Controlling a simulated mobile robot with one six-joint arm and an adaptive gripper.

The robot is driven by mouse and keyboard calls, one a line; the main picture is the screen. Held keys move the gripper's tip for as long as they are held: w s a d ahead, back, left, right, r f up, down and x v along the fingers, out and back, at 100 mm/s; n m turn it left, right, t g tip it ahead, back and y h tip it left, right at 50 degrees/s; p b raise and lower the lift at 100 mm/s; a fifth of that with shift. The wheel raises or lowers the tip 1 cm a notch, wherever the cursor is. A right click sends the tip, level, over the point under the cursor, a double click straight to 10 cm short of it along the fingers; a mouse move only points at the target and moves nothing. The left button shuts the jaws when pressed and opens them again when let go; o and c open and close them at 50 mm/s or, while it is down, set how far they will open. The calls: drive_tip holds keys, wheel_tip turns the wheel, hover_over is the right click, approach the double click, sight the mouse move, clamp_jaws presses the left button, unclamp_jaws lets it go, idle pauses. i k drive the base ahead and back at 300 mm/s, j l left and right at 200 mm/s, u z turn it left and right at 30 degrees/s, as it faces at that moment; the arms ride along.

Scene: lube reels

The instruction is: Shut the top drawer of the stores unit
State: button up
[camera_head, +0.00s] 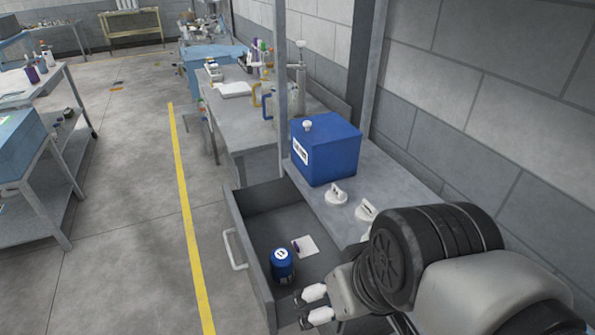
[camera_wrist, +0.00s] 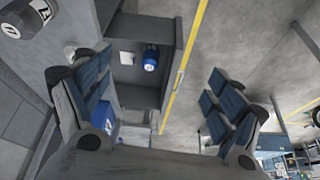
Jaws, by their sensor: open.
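The top drawer (camera_head: 247,258) of the grey stores unit (camera_head: 388,178) stands pulled well out, with a pale bar handle (camera_head: 233,250) on its front panel. Inside lie a blue canister (camera_head: 283,267) with a white cap and a small white card (camera_head: 306,246) with a purple mark. My gripper (camera_head: 315,306) is at the drawer's near end, apart from the handle; whether it touches the drawer side cannot be told. In the wrist view my gripper (camera_wrist: 160,78) has its fingers wide apart with nothing held, and the open drawer (camera_wrist: 172,35) shows between and beyond them.
On the unit's top stand a blue box (camera_head: 325,150) and white-knobbed pieces (camera_head: 336,195). A grey upright post (camera_head: 281,70) rises beside it. A cluttered bench (camera_head: 245,132) stands beyond. The floor left of the drawer, with a yellow line (camera_head: 189,220), is clear.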

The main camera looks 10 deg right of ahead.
sight(265, 217)
drive_tip(key=i+j, duration=0.1)
drive_tip(key=j, duration=0.4)
drive_tip(key=i+j+z, duration=0.1)
drive_tip(key=j, duration=0.45)
drive_tip(key=i+j, duration=0.1)
drive_tip(key=j, duration=0.3)
drive_tip(key=i+j+z, duration=0.15)
drive_tip(key=j, duration=0.2)
drive_tip(key=i+j, duration=0.1)
drive_tip(key=j, duration=0.3)
